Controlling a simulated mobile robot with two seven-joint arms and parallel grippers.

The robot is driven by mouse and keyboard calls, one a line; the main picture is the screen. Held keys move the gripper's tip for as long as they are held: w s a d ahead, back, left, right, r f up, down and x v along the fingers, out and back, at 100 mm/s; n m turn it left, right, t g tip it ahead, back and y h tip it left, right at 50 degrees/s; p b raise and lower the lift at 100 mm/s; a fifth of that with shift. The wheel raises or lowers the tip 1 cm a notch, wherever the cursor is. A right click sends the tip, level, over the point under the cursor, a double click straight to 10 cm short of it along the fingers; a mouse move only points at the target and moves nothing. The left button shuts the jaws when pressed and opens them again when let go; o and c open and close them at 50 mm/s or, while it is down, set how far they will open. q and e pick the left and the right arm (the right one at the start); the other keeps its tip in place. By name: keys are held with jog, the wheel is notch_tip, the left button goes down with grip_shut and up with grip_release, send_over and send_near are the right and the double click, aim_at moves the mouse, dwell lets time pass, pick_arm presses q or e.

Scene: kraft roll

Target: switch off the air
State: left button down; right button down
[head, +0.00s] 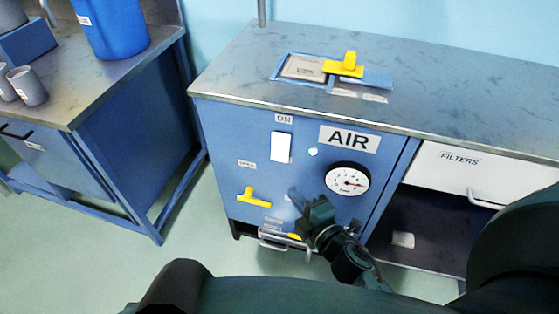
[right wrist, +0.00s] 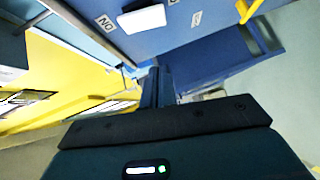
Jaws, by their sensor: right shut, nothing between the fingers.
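The blue air cabinet front (head: 225,150) carries an AIR sign (head: 348,139). A white rocker switch (head: 281,147) sits below an ON label (head: 284,119); it also shows at the top of the right wrist view (right wrist: 142,18). A round pressure gauge (head: 347,180) and a small pale lamp (head: 313,152) are to its right. A yellow valve handle (head: 253,196) is lower left and also shows in the right wrist view (right wrist: 250,10). My right gripper (head: 296,197) is shut and empty, below the switch and left of the gauge. I cannot tell whether it touches the panel. My left gripper is not in view.
A yellow-handled item (head: 345,66) and a tray (head: 303,67) are on the cabinet top. A metal drawer handle (head: 284,241) is low on the front. A FILTERS drawer (head: 478,172) is at right. A bench with a blue bin (head: 112,28) stands at left.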

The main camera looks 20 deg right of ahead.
send_near(273, 155)
jog(key=w+a, duration=0.2)
jog(key=a, duration=0.1)
jog(key=w, duration=0.1)
jog(key=w+d, duration=0.1)
jog(key=w+f, duration=0.1)
jog(key=shift+w+d, duration=0.3)
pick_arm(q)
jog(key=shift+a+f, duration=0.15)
pick_arm(e)
jog(key=shift+r, duration=0.1)
